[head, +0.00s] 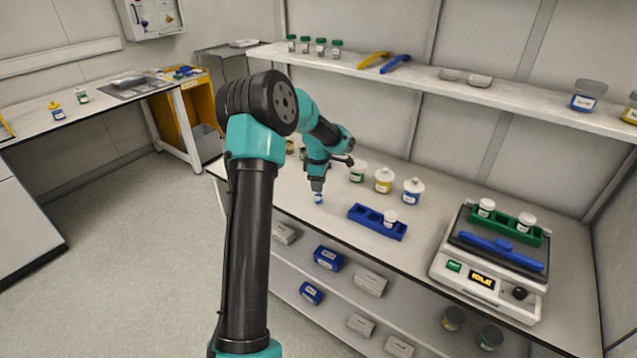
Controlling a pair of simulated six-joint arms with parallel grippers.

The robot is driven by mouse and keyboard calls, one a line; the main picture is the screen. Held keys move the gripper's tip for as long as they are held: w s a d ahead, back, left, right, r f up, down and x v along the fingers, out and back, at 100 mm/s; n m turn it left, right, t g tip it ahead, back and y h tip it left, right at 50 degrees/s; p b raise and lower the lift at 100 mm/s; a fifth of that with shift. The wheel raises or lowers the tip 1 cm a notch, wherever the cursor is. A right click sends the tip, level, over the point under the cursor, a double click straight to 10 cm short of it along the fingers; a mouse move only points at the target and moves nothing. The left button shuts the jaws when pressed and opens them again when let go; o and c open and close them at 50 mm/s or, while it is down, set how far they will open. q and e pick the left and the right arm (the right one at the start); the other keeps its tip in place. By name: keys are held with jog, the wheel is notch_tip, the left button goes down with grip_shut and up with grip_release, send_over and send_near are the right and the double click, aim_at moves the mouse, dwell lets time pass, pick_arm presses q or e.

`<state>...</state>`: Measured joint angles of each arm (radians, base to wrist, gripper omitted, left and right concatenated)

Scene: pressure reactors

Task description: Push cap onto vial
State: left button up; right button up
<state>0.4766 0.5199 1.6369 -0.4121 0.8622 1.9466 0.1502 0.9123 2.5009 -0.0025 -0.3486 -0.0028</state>
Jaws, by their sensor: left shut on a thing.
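My left gripper (317,187) points down over the workbench (322,219), left of the blue rack. It is shut on a small vial (319,198) with a blue and white label, at or just above the bench top; I cannot tell whether it touches. The vial's top is hidden by the fingers, so I cannot see a cap on it. A white-topped vial (390,218) stands in the blue rack (362,216). My right gripper is not in view.
Jars with green (358,172), yellow (383,181) and blue (411,191) labels stand behind the blue rack. A scale (490,265) with a green rack (512,226) and blue spatula (502,250) is at right. A shelf (450,92) runs above the bench.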

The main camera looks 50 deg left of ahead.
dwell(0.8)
pick_arm(q)
jog(key=o, duration=1)
jog(key=shift+c, duration=0.2)
jog(key=shift+o, duration=0.4)
jog(key=o, duration=0.4)
jog(key=shift+r, duration=0.15)
jog(key=shift+r, duration=3.35)
grip_shut()
